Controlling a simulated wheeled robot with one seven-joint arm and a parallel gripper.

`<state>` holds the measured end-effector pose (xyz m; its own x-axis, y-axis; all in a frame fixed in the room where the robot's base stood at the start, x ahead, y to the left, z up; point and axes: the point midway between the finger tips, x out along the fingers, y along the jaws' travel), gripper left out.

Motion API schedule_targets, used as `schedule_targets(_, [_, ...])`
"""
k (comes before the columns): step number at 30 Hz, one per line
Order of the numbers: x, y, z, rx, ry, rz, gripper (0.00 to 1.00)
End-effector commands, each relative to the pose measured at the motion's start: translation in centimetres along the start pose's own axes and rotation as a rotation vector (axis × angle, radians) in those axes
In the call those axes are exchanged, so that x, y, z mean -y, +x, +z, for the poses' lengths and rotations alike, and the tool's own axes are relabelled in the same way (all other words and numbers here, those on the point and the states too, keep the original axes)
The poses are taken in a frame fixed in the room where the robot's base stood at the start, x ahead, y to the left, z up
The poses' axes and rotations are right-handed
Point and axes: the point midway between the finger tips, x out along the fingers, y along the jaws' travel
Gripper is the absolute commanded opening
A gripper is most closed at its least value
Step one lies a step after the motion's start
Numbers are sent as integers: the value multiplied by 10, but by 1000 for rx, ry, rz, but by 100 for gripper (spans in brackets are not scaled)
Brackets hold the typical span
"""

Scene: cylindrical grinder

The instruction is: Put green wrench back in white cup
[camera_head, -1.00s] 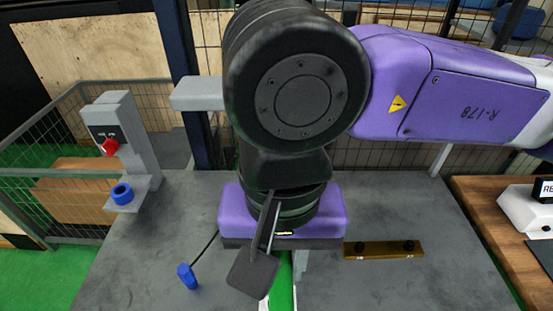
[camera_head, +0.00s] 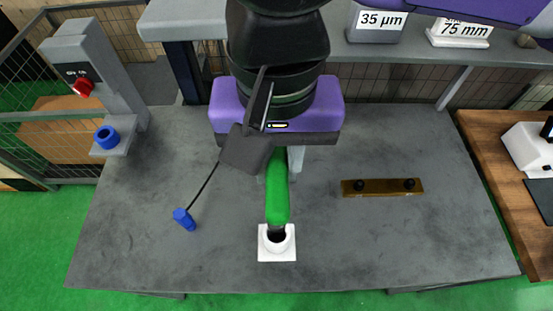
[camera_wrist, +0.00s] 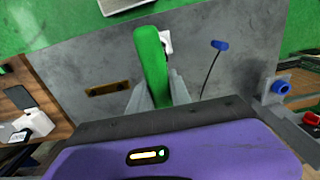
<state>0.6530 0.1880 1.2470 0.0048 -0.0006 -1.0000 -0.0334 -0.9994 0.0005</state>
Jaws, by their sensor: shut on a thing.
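My gripper (camera_head: 280,160) is shut on the green wrench (camera_head: 277,195), which also shows between the fingers in the wrist view (camera_wrist: 152,62). In the head view the wrench's dark lower end is over the opening of the white cup (camera_head: 276,252), a round holder on a square base. I cannot tell whether that end is inside the cup or just above it. In the wrist view the cup (camera_wrist: 166,41) is mostly hidden behind the wrench.
A blue-handled tool (camera_head: 184,218) with a thin dark shaft lies left on the grey table (camera_head: 340,240). A brass bar (camera_head: 382,188) with black knobs lies right. A grey post with a red switch (camera_head: 82,87) and blue ring (camera_head: 106,136) stands at left.

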Motion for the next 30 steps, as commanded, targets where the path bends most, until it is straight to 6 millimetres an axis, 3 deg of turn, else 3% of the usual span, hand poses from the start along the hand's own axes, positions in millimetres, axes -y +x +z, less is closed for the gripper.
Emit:
schedule_targets(21, [0,50,0,-2,1,-1,0])
schedule_targets(30, [0,58,0,-2,1,-1,0])
